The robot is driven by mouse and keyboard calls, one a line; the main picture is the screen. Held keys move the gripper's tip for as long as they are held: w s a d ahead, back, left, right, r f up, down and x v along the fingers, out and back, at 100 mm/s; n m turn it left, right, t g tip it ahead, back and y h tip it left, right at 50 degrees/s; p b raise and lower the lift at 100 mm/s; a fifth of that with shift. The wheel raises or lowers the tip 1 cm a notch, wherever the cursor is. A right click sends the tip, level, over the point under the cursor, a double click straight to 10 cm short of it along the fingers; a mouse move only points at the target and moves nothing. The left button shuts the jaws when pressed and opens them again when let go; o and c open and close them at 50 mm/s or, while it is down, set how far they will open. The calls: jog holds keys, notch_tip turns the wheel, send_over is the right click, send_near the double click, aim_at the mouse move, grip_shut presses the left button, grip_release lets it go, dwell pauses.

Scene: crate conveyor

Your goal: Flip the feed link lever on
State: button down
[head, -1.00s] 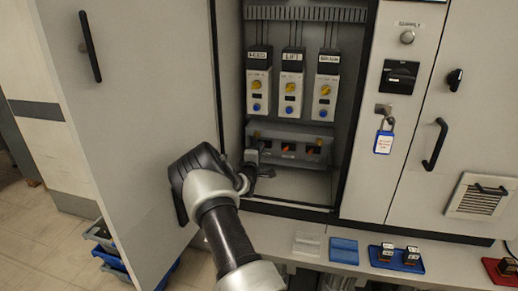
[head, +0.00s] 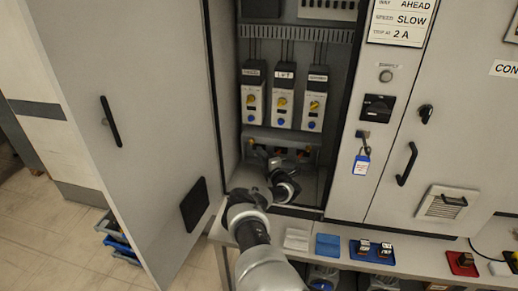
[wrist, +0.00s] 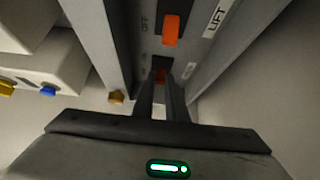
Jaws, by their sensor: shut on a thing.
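The lever panel (head: 310,143) is a low grey strip under three drive units inside the open cabinet. In the wrist view, an orange lever (wrist: 171,30) stands beside the LIFT label, near OFF lettering. My gripper (wrist: 161,92) is shut on this lever.
Three white drive units (head: 283,100) with yellow and blue knobs hang above the panel. The open cabinet door (head: 150,130) stands left of my arm. A blue padlock tag (head: 361,165) hangs at the right. A ledge with a blue mat (head: 327,245) and other blocks runs below.

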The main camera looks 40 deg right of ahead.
jog(key=n+y+b, duration=0.1)
jog(key=d+n+y+b, duration=0.1)
jog(key=y, duration=0.1)
jog(key=shift+s+f+y, duration=0.2)
jog(key=shift+y, duration=0.1)
jog(key=shift+r+n, duration=0.15)
jog(key=shift+n, duration=0.15)
jog(key=c, duration=1.8)
grip_release()
jog(key=shift+o, duration=0.2)
jog(key=shift+r, duration=0.1)
